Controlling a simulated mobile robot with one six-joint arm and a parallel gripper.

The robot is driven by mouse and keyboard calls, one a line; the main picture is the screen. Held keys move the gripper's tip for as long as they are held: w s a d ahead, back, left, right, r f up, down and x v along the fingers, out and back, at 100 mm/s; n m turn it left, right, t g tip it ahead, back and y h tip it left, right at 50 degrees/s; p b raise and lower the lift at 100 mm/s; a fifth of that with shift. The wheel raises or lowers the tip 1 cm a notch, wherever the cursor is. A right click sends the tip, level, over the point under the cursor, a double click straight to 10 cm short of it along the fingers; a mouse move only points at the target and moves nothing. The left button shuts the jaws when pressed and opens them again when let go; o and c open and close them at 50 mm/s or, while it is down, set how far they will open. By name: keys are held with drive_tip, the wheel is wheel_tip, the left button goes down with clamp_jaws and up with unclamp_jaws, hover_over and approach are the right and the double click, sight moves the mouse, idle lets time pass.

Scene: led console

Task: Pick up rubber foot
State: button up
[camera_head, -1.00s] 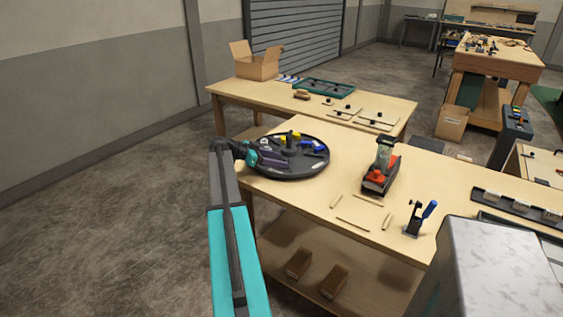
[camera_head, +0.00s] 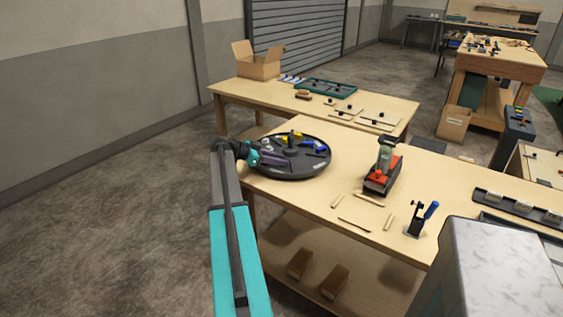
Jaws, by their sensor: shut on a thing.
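My gripper (camera_head: 284,162) reaches over the round dark turntable tray (camera_head: 290,176) from the left, low over its left half. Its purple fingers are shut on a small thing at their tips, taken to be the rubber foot. The thing is too small and dark against the tray to make out its shape. I cannot tell whether it touches the tray.
A red and grey sander-like tool (camera_head: 383,170) stands right of the tray. A blue-handled clamp (camera_head: 424,218) and several thin wooden strips lie nearer on the bench (camera_head: 300,205). An open cardboard box (camera_head: 257,65) stands on the farther table.

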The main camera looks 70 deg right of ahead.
drive_tip(key=shift+r, duration=0.1)
drive_tip(key=shift+r+b, duration=0.5)
drive_tip(key=shift+r, duration=0.65)
drive_tip(key=s+a+r+b, duration=0.2)
drive_tip(key=s+a+b, duration=0.1)
drive_tip(key=s+a, duration=0.8)
drive_tip(key=shift+a+r, duration=0.25)
drive_tip(key=shift+s, duration=0.1)
drive_tip(key=shift+c, duration=0.2)
